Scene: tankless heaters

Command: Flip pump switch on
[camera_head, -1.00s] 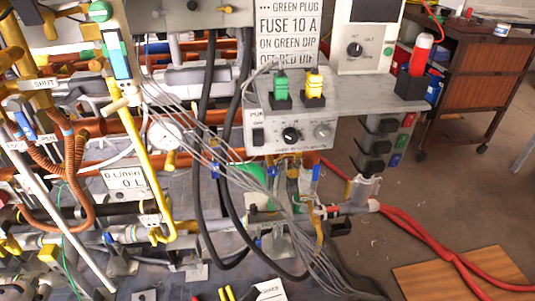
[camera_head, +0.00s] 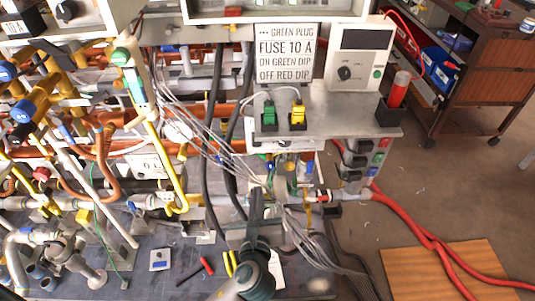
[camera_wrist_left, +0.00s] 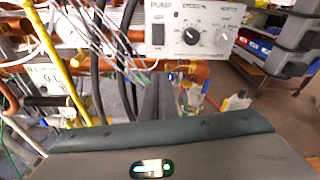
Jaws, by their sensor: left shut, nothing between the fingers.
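The pump switch (camera_wrist_left: 158,34) is a black rocker under the word PUMP on a white control panel (camera_wrist_left: 215,43) in the left wrist view. Its on or off position is too small to tell. Beside it on the panel is a black knob (camera_wrist_left: 191,36). In the head view the panel front is steeply foreshortened under the grey shelf (camera_head: 345,120), and the switch cannot be made out. My left gripper (camera_head: 256,192) reaches up from the bottom, shut and empty, below the panel. In the wrist view its dark fingers (camera_wrist_left: 154,96) point up below the switch, apart from it.
Green (camera_head: 269,114) and yellow (camera_head: 298,114) plugs stand on the shelf under a fuse sign (camera_head: 286,54). Black hoses and grey cables (camera_head: 195,120) hang to the left of the panel. Red hoses (camera_head: 420,228) run along the floor at right. Copper and yellow pipes crowd the left.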

